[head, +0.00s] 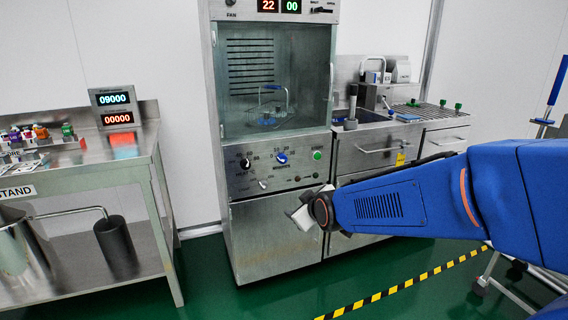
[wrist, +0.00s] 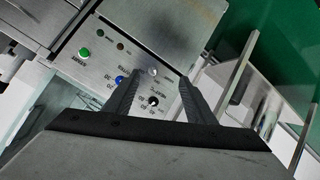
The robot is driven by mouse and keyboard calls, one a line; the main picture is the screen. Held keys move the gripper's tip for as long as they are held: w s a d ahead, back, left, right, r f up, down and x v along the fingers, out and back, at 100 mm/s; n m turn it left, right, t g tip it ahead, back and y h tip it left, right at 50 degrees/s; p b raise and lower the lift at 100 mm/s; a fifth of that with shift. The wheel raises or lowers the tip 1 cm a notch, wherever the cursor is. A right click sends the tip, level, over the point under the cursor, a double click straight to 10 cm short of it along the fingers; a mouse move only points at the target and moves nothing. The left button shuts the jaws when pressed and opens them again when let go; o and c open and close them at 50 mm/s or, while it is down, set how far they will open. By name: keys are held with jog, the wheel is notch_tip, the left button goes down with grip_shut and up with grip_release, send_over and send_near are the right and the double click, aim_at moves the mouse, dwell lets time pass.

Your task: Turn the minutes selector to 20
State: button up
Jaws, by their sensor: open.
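The minutes selector is a blue knob (head: 281,158) in the middle of the steel washer's control panel (head: 240,185). Its white pointer is too small to read against the numbers. My gripper (head: 303,212) is in front of the washer's lower front, below and right of the knob. In the wrist view my gripper (wrist: 160,77) is open and empty, its two dark fingers apart. There the blue knob (wrist: 120,80) shows just left of the left finger. The black heat knob (wrist: 153,101) shows between the fingers. I see no contact with any knob.
A green button (head: 317,155) is right of the blue knob, and a small lever (head: 263,183) is below it. The washer's glass chamber (head: 270,85) is above the panel. A steel bench (head: 90,175) stands left, a sink counter (head: 380,140) right.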

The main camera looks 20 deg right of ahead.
jog(key=w+d+n+t+h, duration=0.25)
jog(key=w+n+t, duration=0.2)
jog(key=w, duration=0.65)
jog(key=t, duration=0.2)
send_near(284, 161)
jog(key=shift+g, duration=0.25)
jog(key=w, duration=0.3)
jog(key=w+d, duration=0.1)
jog(key=w, duration=0.5)
jog(key=shift+w+d+r, duration=0.1)
jog(key=shift+d+r, duration=0.1)
jog(key=shift+r, duration=0.05)
jog(key=c, duration=1)
